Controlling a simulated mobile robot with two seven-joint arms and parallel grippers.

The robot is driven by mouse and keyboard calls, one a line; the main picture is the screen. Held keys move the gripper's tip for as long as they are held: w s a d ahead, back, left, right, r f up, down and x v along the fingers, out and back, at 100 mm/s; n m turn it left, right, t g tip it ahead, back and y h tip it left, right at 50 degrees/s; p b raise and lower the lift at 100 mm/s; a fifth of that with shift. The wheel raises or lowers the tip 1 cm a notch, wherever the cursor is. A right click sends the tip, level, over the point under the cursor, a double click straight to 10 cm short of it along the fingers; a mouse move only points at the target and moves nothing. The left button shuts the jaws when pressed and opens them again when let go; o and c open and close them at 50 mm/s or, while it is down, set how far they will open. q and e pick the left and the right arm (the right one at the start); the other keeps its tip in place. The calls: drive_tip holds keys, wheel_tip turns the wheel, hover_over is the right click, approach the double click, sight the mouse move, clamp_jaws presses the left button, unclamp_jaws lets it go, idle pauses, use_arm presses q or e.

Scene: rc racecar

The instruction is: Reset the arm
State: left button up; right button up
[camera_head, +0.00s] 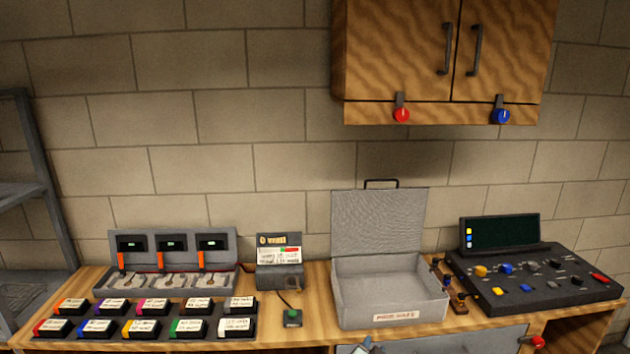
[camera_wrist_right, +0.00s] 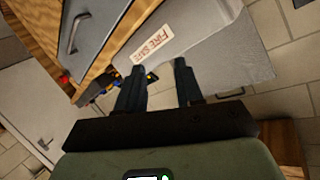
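In the right wrist view my right gripper (camera_wrist_right: 160,72) shows two dark fingers with a clear gap between them. Nothing is held in the gap. Behind the fingers lies a grey box (camera_wrist_right: 225,60) with a "FIRE SAFE" label. In the head view this open grey box (camera_head: 390,290) stands on the wooden bench with its lid raised and its inside empty. Only a small grey shape shows at the bottom edge below the box, and I cannot tell its parts. My left gripper is in neither view.
A charger (camera_head: 170,248) with three bays and several labelled packs (camera_head: 140,326) stand on the bench's left. A small meter (camera_head: 279,265) stands left of the box, a black control console (camera_head: 530,278) right. A wooden cabinet (camera_head: 445,50) hangs above. A metal shelf (camera_head: 30,150) stands far left.

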drive_tip(key=s+f+n+g+y, duration=0.2)
drive_tip(key=s+f+g+y, duration=0.1)
drive_tip(key=s+f, duration=0.65)
drive_tip(key=s+f+n+g+y, duration=0.25)
drive_tip(key=s+f, duration=0.35)
drive_tip(key=f, duration=0.6)
drive_tip(key=s+a+f+g+y, duration=0.1)
drive_tip(key=s+f+g, duration=0.3)
drive_tip(key=s, duration=0.9)
drive_tip(key=s+a+f+g+y, duration=0.2)
drive_tip(key=s+f+g, duration=0.2)
drive_tip(key=s, duration=1)
drive_tip(key=shift+n, duration=0.45)
drive_tip(key=shift+w, duration=0.1)
drive_tip(key=shift+d, duration=0.15)
